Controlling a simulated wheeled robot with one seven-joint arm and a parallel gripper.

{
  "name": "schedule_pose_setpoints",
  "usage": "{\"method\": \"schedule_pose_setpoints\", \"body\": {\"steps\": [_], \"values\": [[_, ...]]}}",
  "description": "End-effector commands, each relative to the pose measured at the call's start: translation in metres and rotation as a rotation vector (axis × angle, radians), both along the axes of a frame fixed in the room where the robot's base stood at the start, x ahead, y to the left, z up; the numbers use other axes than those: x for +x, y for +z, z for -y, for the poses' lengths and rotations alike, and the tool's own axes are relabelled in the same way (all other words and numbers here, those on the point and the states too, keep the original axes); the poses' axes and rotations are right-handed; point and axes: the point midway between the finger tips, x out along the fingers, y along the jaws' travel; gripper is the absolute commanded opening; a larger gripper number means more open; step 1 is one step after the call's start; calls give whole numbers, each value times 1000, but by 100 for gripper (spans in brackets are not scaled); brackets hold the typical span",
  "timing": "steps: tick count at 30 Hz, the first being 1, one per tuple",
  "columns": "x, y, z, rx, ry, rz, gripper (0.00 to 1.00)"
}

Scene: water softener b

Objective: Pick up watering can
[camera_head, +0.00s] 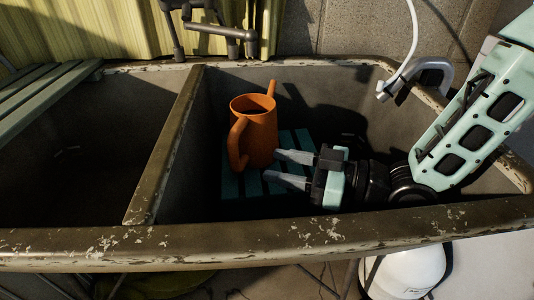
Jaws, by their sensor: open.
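An orange watering can (260,137) stands upright in the right basin of a worn double sink, on a teal slatted rack. Its handle is on the left side and its spout points up at the back right. My gripper (281,169) reaches in from the right with its two grey fingers apart and pointing left. The fingertips are close to the lower right of the can, with nothing between them. I cannot tell whether a fingertip touches the can.
The sink's front rim (330,232) and the divider (170,145) bound the basin. A faucet (208,30) is at the back. A white hose (410,50) hangs at the back right. The left basin is mostly empty, with a slatted board (40,92) at its left.

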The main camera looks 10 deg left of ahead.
Motion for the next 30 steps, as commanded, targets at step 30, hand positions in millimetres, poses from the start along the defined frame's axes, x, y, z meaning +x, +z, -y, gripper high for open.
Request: {"method": "schedule_pose_setpoints", "body": {"steps": [30], "values": [[17, -1, -111, 46, 12, 3, 44]]}}
